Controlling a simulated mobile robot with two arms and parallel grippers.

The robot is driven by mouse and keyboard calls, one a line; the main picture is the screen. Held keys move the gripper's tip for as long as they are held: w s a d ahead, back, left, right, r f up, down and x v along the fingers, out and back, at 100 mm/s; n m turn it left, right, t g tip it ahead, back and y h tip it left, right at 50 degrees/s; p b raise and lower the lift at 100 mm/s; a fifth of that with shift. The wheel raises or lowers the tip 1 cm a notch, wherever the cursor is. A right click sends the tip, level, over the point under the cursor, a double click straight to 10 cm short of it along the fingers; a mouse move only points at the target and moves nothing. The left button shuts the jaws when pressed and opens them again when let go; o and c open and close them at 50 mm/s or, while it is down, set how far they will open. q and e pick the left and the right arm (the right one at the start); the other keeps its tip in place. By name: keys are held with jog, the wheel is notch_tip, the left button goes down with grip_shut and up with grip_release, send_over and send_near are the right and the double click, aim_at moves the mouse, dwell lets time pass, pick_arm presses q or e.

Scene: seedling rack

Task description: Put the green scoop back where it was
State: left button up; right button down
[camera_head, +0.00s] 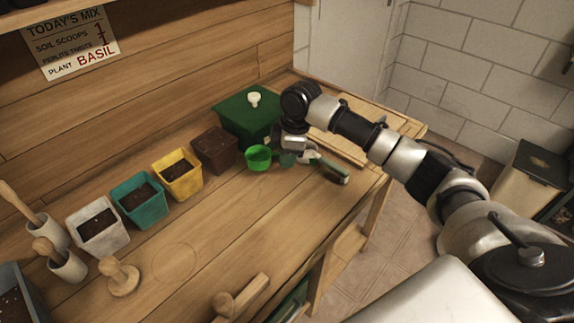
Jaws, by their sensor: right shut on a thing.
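The green scoop (258,158) is a bright green round cup on the right part of the wooden bench. Its open top faces up. My right gripper (290,151) is just to the right of the cup, pointing down, and is shut on the scoop at its handle side. The fingers and wrist hide most of the handle. I cannot tell whether the cup touches the bench or is slightly above it. My left gripper is not in view.
A trowel (333,172) with a green handle lies close right of my gripper. A dark green lidded box (242,118) stands behind. Brown (214,150), yellow (178,175), teal (140,204) and white pots (98,226) line the back. A faint circle (174,263) marks clear bench.

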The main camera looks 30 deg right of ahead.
aim_at(285, 176)
jog(key=shift+f, duration=2)
jog(key=shift+f, duration=0.1)
jog(key=c, duration=1)
grip_release()
jog(key=r, duration=0.4)
jog(key=d+r, duration=0.1)
jog(key=r, duration=0.3)
jog(key=s+d+r, duration=0.1)
jog(key=r, duration=0.3)
